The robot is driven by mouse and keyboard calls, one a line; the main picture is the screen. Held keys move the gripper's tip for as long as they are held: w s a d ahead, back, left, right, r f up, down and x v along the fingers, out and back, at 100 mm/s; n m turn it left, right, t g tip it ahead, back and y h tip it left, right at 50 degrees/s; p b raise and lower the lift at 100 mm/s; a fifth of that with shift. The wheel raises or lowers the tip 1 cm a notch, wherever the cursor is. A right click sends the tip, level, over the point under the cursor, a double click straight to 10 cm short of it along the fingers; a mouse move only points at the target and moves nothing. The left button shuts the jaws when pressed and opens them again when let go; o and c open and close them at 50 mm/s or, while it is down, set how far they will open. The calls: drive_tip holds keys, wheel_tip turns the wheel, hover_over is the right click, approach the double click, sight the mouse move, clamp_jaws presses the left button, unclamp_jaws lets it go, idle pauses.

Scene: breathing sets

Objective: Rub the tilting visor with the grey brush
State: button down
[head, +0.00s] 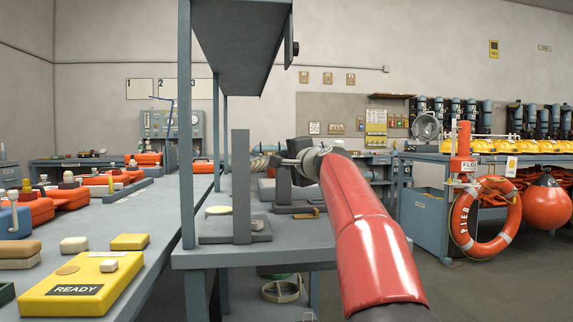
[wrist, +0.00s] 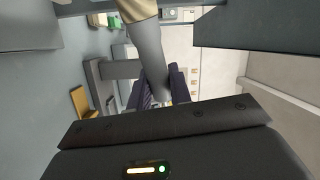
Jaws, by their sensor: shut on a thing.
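My gripper (wrist: 160,84) is shut on the grey brush (wrist: 149,48). In the wrist view the brush's grey handle runs up from between the dark fingers, and its cream bristle end (wrist: 138,9) reaches the top edge. In the head view my gripper (head: 288,159) is at the end of my red arm, raised above the grey bench, right of an upright grey plate (head: 241,187). The brush is not clear there. I cannot pick out the tilting visor with certainty in either view. No contact between the bristles and anything shows.
A grey shelf (head: 240,40) on a post (head: 186,120) hangs close to my gripper. An orange-brown piece (head: 308,214) lies on the bench, also in the wrist view (wrist: 83,102). A yellow READY case (head: 75,288) is at left. Open floor lies right, before a lifebuoy (head: 459,245).

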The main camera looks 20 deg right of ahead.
drive_tip(key=shift+s+a+b, duration=0.2)
drive_tip(key=shift+s+b, duration=0.05)
drive_tip(key=shift+s, duration=0.3)
drive_tip(key=shift+s+a+b, duration=0.15)
drive_tip(key=shift+s+b, duration=0.1)
drive_tip(key=shift+s, duration=0.3)
drive_tip(key=shift+d, duration=0.15)
drive_tip(key=shift+s+d, duration=0.25)
drive_tip(key=shift+d, duration=0.65)
drive_tip(key=shift+s+d, duration=0.3)
drive_tip(key=shift+d, duration=0.65)
drive_tip(key=shift+s+d, duration=0.25)
drive_tip(key=shift+d, duration=0.65)
drive_tip(key=d, duration=0.1)
drive_tip(key=s+d, duration=0.1)
drive_tip(key=d, duration=0.1)
